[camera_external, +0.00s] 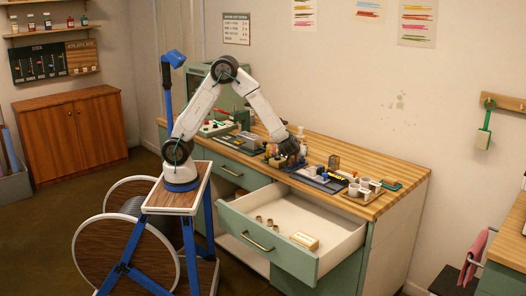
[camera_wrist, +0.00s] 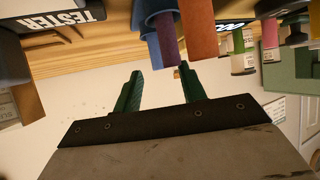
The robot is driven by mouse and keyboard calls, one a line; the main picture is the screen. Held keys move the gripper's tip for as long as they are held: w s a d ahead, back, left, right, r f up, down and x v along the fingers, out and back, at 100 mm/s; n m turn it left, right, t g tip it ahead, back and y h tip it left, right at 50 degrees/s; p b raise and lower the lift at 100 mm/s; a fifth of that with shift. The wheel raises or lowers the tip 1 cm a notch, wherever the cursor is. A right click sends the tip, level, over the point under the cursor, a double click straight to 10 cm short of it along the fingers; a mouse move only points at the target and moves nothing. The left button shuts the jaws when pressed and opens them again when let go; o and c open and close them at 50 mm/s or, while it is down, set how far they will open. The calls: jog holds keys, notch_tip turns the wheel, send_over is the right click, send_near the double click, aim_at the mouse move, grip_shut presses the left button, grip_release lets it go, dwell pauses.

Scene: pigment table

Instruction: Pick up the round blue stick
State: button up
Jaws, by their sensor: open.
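In the wrist view, which looks upside down, a blue round-looking piece (camera_wrist: 145,14) shows at the top edge, partly cut off. A purple stick (camera_wrist: 166,42) and a wider orange piece (camera_wrist: 199,30) are beside it. The fingertips point toward the purple and blue pieces; I cannot tell the exact gap. In the external view my gripper (camera_external: 290,150) is low over the wooden worktop, among small coloured items, and hides part of them. The blue stick cannot be made out there.
A block marked TESTER (camera_wrist: 62,20) is at the left of the wrist view. Small labelled containers (camera_wrist: 242,50) are at the right. In the external view, a dark tray (camera_external: 318,181) and white cups (camera_external: 364,187) are to the right. An open drawer (camera_external: 285,226) juts out below.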

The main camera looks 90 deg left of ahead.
aim_at(302, 157)
jog(key=x, duration=0.5)
jog(key=shift+w+d, duration=0.1)
jog(key=shift+w, duration=0.05)
jog(key=shift+r, duration=0.1)
grip_shut()
